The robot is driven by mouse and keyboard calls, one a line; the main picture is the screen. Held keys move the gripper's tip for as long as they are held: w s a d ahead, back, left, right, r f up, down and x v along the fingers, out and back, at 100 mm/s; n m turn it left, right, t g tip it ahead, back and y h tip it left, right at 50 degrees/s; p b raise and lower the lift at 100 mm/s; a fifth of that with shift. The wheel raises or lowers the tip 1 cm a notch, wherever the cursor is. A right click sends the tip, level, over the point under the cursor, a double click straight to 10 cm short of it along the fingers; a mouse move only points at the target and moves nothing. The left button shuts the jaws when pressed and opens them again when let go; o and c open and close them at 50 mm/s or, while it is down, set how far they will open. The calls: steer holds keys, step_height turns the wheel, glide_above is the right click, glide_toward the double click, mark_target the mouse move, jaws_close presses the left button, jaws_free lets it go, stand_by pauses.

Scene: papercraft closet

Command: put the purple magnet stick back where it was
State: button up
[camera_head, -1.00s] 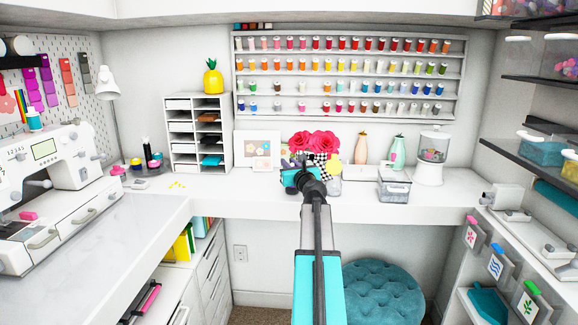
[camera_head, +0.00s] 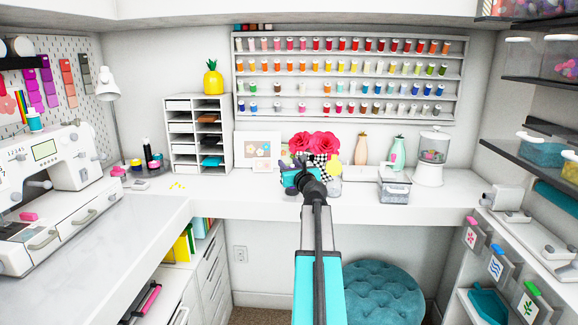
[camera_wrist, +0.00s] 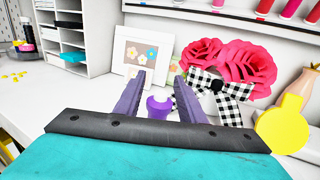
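My gripper (camera_head: 291,179) is over the back desk, in front of the red paper flowers. In the wrist view its two purple-grey fingers (camera_wrist: 160,76) are spread apart. A small purple piece with a pale top (camera_wrist: 158,104) shows between them, with gaps visible on both sides. I cannot tell whether it is the purple magnet stick or how far beyond the fingers it stands. In the head view my gripper hides this spot. Purple strips (camera_head: 49,80) hang on the pegboard at the far left; I cannot identify them as magnet sticks.
Red flowers (camera_head: 314,142) with a checkered bow and a yellow round bottle (camera_wrist: 281,122) stand close to my gripper's right. A framed flower picture (camera_wrist: 142,53) leans behind. A white cubby shelf (camera_head: 198,132) stands left. Clear desk lies between, with small yellow bits (camera_head: 178,185).

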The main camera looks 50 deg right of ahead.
steer(key=v, duration=1.1)
steer(key=shift+s+a, duration=0.15)
steer(key=shift+s, duration=0.2)
stand_by(0.8)
